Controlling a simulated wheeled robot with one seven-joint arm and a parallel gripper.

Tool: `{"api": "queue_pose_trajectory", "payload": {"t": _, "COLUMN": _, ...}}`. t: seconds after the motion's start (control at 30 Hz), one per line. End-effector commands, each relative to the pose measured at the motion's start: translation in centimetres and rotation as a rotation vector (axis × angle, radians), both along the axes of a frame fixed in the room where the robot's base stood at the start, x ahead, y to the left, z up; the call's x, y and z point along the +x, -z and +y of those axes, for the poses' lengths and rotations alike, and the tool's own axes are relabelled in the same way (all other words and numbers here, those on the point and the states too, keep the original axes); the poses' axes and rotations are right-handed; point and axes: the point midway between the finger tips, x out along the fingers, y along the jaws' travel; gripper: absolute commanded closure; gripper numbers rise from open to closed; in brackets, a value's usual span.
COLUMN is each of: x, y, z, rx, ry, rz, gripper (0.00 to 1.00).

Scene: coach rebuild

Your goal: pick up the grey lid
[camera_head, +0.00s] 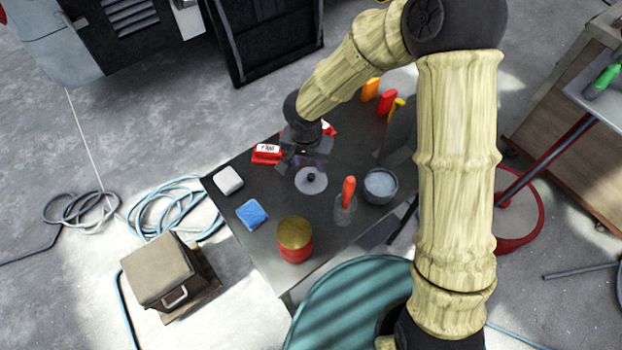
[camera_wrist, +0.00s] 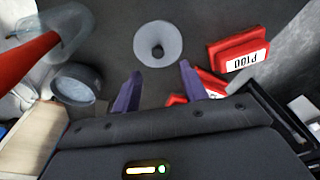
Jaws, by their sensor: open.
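The grey lid (camera_head: 311,180) is a round disc with a dark knob at its centre, lying flat on the dark table. In the wrist view the lid (camera_wrist: 158,45) is at the top middle, beyond my fingertips. My gripper (camera_head: 305,163) is above the table just behind the lid. In the wrist view my gripper (camera_wrist: 160,75) shows two purple fingers spread apart with nothing between them. The knob points toward the camera and nothing hides it.
On the dark table (camera_head: 260,225) are a red labelled box (camera_head: 267,152), a white block (camera_head: 228,180), a blue block (camera_head: 251,213), a red tin with a gold top (camera_head: 295,240), a grey pot (camera_head: 381,186) and a red-handled tool in a clear jar (camera_head: 346,205).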

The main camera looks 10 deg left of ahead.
Motion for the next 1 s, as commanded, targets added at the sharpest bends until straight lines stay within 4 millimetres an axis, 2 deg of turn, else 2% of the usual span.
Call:
{"api": "queue_pose_trajectory", "payload": {"t": 0.03, "x": 0.0, "y": 1.0, "z": 0.0, "rx": -0.002, "ry": -0.002, "rz": 0.004, "gripper": 0.57}}
{"api": "queue_pose_trajectory", "payload": {"t": 0.17, "x": 0.2, "y": 2.3, "z": 0.0, "rx": -0.001, "ry": -0.002, "rz": 0.001, "gripper": 0.57}}
{"api": "queue_pose_trajectory", "payload": {"t": 0.53, "x": 0.3, "y": 2.6, "z": 0.0, "rx": 0.000, "ry": 0.000, "rz": 0.000, "gripper": 0.57}}
{"api": "queue_pose_trajectory", "payload": {"t": 0.67, "x": 0.3, "y": 3.4, "z": -0.1, "rx": 0.000, "ry": -0.001, "rz": 0.002, "gripper": 0.57}}
{"api": "queue_pose_trajectory", "payload": {"t": 1.0, "x": 0.8, "y": 7.4, "z": -0.3, "rx": 0.001, "ry": -0.002, "rz": 0.000, "gripper": 0.57}}
